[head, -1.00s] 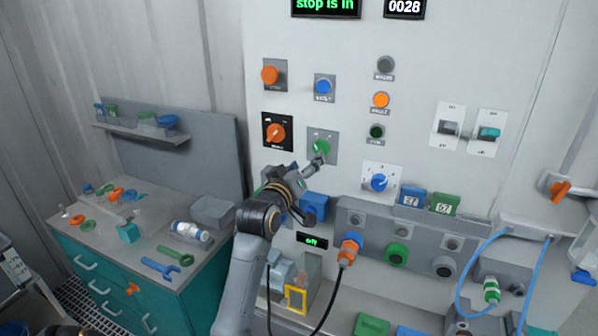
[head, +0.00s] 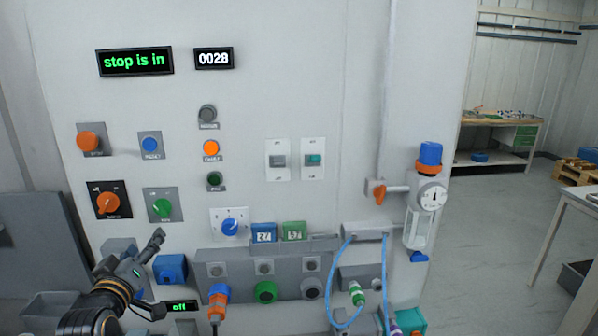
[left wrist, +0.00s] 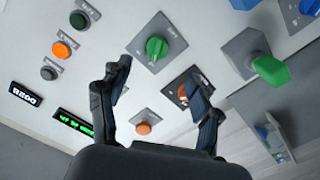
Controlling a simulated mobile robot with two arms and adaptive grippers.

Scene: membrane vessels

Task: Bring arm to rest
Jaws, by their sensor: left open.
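My left gripper (head: 154,272) is in front of the wall panel in the head view, its arm coming from the lower left. Its fingers are spread and hold nothing. The upper fingertip shows just below the green rotary knob (head: 163,207). In the left wrist view, the gripper (left wrist: 160,78) is open, with the green knob (left wrist: 157,47) beyond and between the fingers, apart from them. The orange rotary switch (left wrist: 184,92) is partly hidden by the right finger there. My right gripper is not in view.
The panel also carries an orange push button (head: 88,141), a blue button (head: 150,145) and a blue dial (head: 230,227). A blue block (head: 170,268) and an orange plug (head: 219,298) lie close right of the gripper. The display (head: 135,61) reads "stop is in". Open floor shows at right.

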